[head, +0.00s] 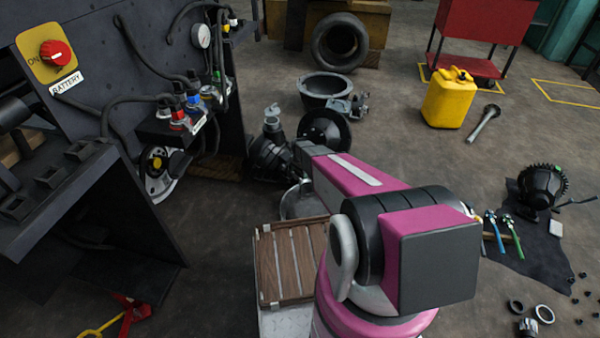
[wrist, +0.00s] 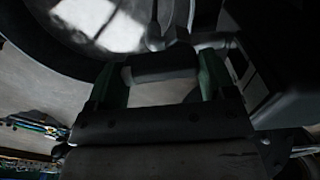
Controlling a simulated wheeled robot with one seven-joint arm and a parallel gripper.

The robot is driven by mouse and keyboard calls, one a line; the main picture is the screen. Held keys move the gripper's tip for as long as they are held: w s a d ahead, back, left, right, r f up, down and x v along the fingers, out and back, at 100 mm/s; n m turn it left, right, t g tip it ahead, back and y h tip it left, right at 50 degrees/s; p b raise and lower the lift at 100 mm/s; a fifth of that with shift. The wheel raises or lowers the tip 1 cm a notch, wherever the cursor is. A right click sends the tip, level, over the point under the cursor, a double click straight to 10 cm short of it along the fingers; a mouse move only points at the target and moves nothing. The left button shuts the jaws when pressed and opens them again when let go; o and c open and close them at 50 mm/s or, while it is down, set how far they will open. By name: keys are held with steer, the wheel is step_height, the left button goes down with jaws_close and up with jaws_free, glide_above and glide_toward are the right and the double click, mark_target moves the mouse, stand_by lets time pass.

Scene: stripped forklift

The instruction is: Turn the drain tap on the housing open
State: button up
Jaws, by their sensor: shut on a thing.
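In the wrist view my gripper (wrist: 162,70) has its two greenish fingers on either side of a dark, rounded block, which I take as the handle of the drain tap (wrist: 162,64). The gripper is shut on it. A thin stem rises from the block toward a large dark round body, likely the housing (wrist: 45,40), with a bright patch beside it. How far the tap is turned cannot be told. In the head view a dark housing-like part (head: 266,158) stands on the floor beyond my arm. My gripper and the tap cannot be made out there.
A dark forklift frame (head: 110,225) with cables and a red battery switch (head: 56,52) stands at left. A slatted wooden crate (head: 290,262) is near my arm. A round basin (head: 325,92), a yellow can (head: 449,98) and a mat with tools (head: 535,235) lie farther out.

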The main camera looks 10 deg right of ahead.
mark_target(299, 172)
steer(key=shift+s+a+m, duration=0.1)
steer(key=shift+m, duration=0.4)
steer(key=o, duration=0.9)
step_height(299, 172, up, 11)
steer(key=shift+f, duration=0.1)
stand_by(0.4)
